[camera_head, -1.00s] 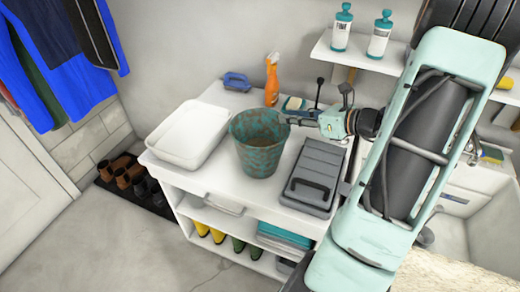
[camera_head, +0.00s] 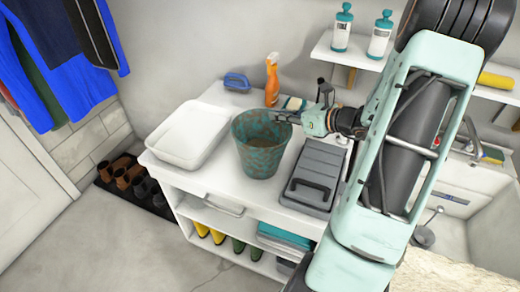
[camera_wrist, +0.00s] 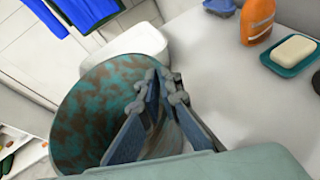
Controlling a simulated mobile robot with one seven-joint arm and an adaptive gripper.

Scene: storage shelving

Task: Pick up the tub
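No object is labelled as the tub. A round teal-and-brown bucket-like tub (camera_head: 262,160) stands upright on the white counter. It also shows in the wrist view (camera_wrist: 85,115), large at the left. A white rectangular basin (camera_head: 190,136) sits to its left. My gripper (camera_head: 280,116) is at the right side of the round tub's rim. In the wrist view, my gripper's fingertips (camera_wrist: 163,78) are close together and overlap the rim. One finger appears over the tub's inside. Whether the fingers grip the wall is unclear.
A grey toolbox (camera_head: 315,176) lies just right of the round tub. Behind are an orange spray bottle (camera_head: 272,80), a blue brush (camera_head: 237,82) and soap on a teal dish (camera_wrist: 294,50). The sink is at the right. The counter's front edge is close.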

